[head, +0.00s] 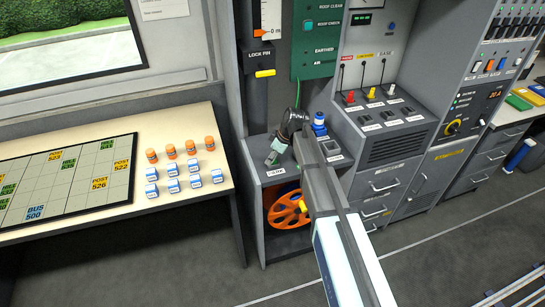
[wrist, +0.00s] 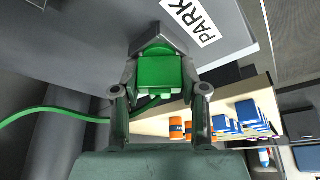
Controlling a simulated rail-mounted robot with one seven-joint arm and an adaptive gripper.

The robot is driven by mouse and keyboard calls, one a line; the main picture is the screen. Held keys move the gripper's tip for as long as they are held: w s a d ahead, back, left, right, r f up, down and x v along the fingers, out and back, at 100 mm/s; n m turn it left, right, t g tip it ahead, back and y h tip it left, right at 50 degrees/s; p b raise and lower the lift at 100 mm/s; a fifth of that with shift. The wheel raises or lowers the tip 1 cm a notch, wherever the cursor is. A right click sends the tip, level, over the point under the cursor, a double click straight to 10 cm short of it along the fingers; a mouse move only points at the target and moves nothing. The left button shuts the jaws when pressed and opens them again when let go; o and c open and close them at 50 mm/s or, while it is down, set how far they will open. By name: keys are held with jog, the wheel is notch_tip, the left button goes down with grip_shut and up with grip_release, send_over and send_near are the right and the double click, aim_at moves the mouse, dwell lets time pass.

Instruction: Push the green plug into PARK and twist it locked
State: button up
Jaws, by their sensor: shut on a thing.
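The green plug (wrist: 160,72) is between the two fingers of my gripper (wrist: 160,58) in the wrist view, and my gripper is shut on it. A green cable (wrist: 50,112) runs from the plug off to the left. The white PARK label (wrist: 194,18) is on the grey panel just beyond the plug. The plug's front end is at a grey housing by the label; how deep it sits and whether it is turned, I cannot tell. In the head view my gripper (head: 276,148) points down at the low cabinet's top (head: 258,167), above a small white label (head: 279,172); the plug is barely visible there.
A blue-topped knob (head: 319,124) stands close to the right of my gripper. An orange reel (head: 288,212) sits in the cabinet below. A table (head: 190,215) at left holds orange cylinders (head: 171,151) and blue-white blocks (head: 173,186). A switch console (head: 380,118) rises at right.

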jog(key=shift+f+m+t+h, duration=0.1)
jog(key=shift+m+t+h, duration=0.25)
jog(key=shift+m, duration=0.65)
jog(key=o, duration=1.2)
